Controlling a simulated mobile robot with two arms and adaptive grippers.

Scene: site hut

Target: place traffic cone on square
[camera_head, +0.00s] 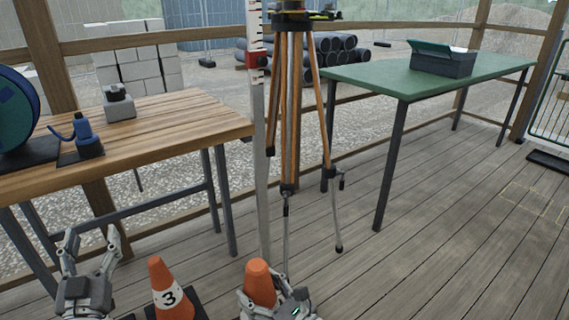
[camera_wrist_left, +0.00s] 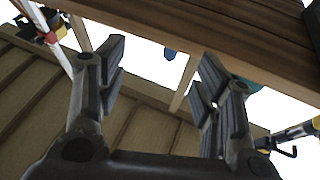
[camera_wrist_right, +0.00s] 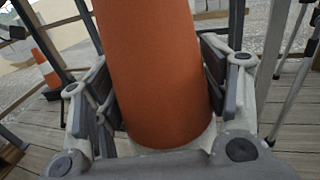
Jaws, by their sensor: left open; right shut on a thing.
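My right gripper (camera_head: 272,294) is shut on an orange traffic cone (camera_head: 260,277) at the bottom middle of the head view. The held cone (camera_wrist_right: 155,70) fills the right wrist view between the fingers; its base is hidden. A second orange cone (camera_head: 158,272) with a white band marked 3 stands on a dark base, between my two grippers. It also shows at the left of the right wrist view (camera_wrist_right: 46,68). My left gripper (camera_head: 90,245) is open and empty, left of that cone. Faint yellow lines on the floor at the far right look like a square (camera_head: 535,204).
A wooden table (camera_head: 170,125) at left holds a reel (camera_head: 15,110), a blue item (camera_head: 83,135) and a grey block (camera_head: 119,106). A tripod (camera_head: 285,130) stands in the middle. A green table (camera_head: 400,80) with a grey box (camera_head: 443,60) is behind right.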

